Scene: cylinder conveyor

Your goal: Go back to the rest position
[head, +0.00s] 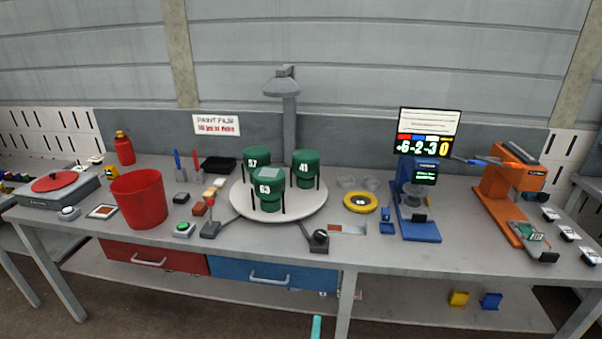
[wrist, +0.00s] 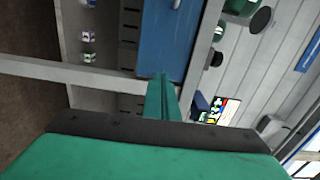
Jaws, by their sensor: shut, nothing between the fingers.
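My gripper (wrist: 164,92) is shut and empty in the wrist view, its green fingers together. It hangs in front of the bench, with the blue drawer (wrist: 165,40) beyond the fingertips. In the head view only a teal tip of my gripper (head: 316,327) shows at the bottom edge, below the blue drawer (head: 270,273). The fingers look apart from everything around them. The rest of my arm is out of the head view.
The bench (head: 345,256) carries a round white platform (head: 313,209) with three green numbered cylinders, a red bucket (head: 139,200), a blue device (head: 419,228) and an orange press (head: 497,201). A bench leg (head: 345,303) stands just right of my gripper. The floor in front looks clear.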

